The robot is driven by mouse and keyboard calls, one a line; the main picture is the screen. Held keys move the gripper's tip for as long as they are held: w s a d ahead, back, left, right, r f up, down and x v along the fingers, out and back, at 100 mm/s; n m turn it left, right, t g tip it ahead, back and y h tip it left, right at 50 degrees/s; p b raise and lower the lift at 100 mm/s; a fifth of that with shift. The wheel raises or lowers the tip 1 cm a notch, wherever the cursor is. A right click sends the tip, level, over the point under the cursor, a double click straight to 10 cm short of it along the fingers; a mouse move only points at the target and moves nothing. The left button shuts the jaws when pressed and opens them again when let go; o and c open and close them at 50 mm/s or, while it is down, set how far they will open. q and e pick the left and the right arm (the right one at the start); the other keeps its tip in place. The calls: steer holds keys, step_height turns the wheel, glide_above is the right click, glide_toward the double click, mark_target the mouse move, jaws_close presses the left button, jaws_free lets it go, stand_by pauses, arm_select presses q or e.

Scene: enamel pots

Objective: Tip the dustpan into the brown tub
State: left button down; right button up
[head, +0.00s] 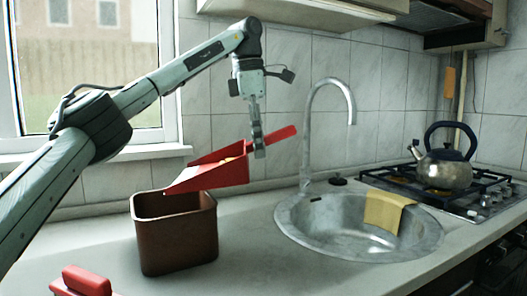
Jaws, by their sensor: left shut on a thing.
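The red dustpan (209,175) hangs in the air above the brown tub, tilted with its open lip down to the left. Something yellowish shows inside it, mostly hidden by its side wall. My left gripper (258,145) is shut on the dustpan near the base of its handle, pointing down. The brown tub (178,243) stands upright on the counter with its open top under the lip of the pan. The tub's inside is mostly out of sight. My right gripper is not in view.
A red-handled thing (85,281) lies at the lower left edge, partly cut off. The sink (350,240) with a tall tap (308,130) and a yellow cloth (386,211) is right of the tub. A kettle (446,168) stands on the hob. A window is behind my arm.

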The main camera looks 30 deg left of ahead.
arm_select(q)
steer(key=shift+s+a+r+t+h, duration=0.2)
steer(key=shift+a+r+h, duration=0.15)
steer(key=shift+r+h, duration=0.1)
steer(key=shift+s+a+r+t+h, duration=0.15)
steer(key=shift+a+r+t+h, duration=0.05)
steer(key=shift+a+r+h, duration=0.2)
steer(key=shift+s+a+r+t+h, duration=0.35)
steer(key=shift+a+r+h, duration=0.15)
steer(key=shift+a+r, duration=0.1)
steer(key=shift+s+a+r+t+h, duration=0.3)
steer(key=shift+a+r+h, duration=0.25)
steer(key=shift+s+a+r+t+h, duration=0.35)
steer(key=shift+a+r+h, duration=0.15)
steer(key=shift+a+r, duration=0.1)
steer(key=s+a+r+t+h+b, duration=0.1)
steer(key=s+a+r+h+b, duration=0.1)
steer(key=a+h, duration=0.1)
steer(key=shift+s+a+r+t, duration=0.2)
steer(key=shift+s+a+t, duration=0.2)
steer(key=shift+a, duration=0.5)
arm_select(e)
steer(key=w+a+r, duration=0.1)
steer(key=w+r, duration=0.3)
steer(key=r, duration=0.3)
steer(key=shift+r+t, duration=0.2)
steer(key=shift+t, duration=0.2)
